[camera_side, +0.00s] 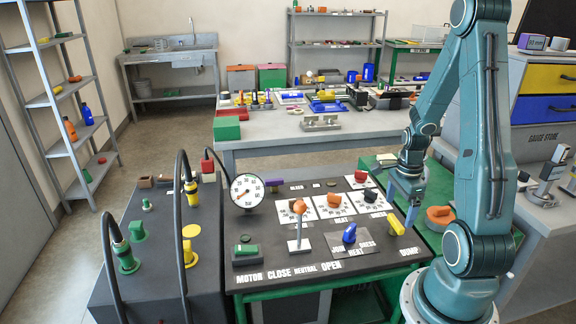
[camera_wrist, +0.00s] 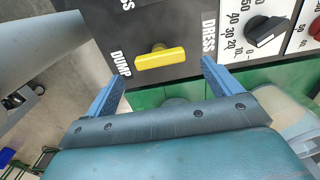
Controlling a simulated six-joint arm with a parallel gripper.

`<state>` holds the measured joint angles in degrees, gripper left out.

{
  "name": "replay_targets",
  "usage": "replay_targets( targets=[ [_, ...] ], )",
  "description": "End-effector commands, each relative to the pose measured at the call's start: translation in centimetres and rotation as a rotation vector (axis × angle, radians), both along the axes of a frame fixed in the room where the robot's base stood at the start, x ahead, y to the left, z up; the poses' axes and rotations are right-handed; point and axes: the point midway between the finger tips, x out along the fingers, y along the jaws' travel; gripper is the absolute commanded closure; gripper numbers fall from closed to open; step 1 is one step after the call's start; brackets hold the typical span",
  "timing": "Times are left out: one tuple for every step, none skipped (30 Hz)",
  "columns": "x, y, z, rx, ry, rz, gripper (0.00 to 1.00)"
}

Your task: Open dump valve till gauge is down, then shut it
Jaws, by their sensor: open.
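The dump valve's yellow handle (camera_side: 396,225) sits at the right front of the black panel, by the word DUMP. In the wrist view the yellow handle (camera_wrist: 160,59) lies nearly crosswise, slightly tilted, just beyond the fingertips. My gripper (camera_side: 409,208) is above the panel's right edge, close to the handle. In the wrist view my gripper (camera_wrist: 161,68) is open, with its blue fingers to either side of the handle and nothing held. The round white gauge (camera_side: 247,190) stands at the panel's back left; its needle is too small to read surely.
The orange-topped lever (camera_side: 299,220), blue knob (camera_side: 349,233) and green motor switch (camera_side: 246,250) stand left of the handle. Orange and black dials (camera_side: 334,201) lie behind it.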

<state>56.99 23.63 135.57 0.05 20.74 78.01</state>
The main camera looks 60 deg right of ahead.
Motion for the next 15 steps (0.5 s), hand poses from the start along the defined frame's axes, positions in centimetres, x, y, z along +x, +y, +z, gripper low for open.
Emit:
replay_targets(
  targets=[
    [-0.1, 0.1, -0.6, 0.004, 0.003, 0.000, 0.10],
    [-0.1, 0.1, -0.9, 0.004, 0.002, 0.000, 0.10],
    [-0.1, 0.1, -1.4, 0.004, 0.003, 0.000, 0.10],
    [-0.1, 0.1, -1.6, 0.004, 0.002, 0.000, 0.10],
    [-0.1, 0.1, -1.9, 0.004, 0.002, 0.000, 0.10],
    [-0.1, 0.1, -2.3, 0.004, 0.003, 0.000, 0.10],
    [-0.1, 0.1, -2.5, 0.004, 0.002, 0.000, 0.10],
    [0.0, 0.1, -2.8, 0.002, 0.002, 0.000, 0.10],
    [-0.1, 0.1, -3.1, 0.004, 0.002, 0.000, 0.10],
    [-0.1, 0.1, -3.2, 0.003, 0.003, 0.000, 0.10],
    [0.0, 0.1, -3.4, 0.002, 0.002, 0.000, 0.10],
    [0.0, 0.1, -3.6, 0.001, 0.001, 0.000, 0.10],
    [0.0, 0.1, -3.7, 0.001, 0.001, 0.000, 0.10],
    [0.0, 0.1, -3.9, 0.001, 0.001, 0.000, 0.10],
    [0.0, 0.1, -4.0, 0.001, 0.001, 0.000, 0.10]
  ],
)
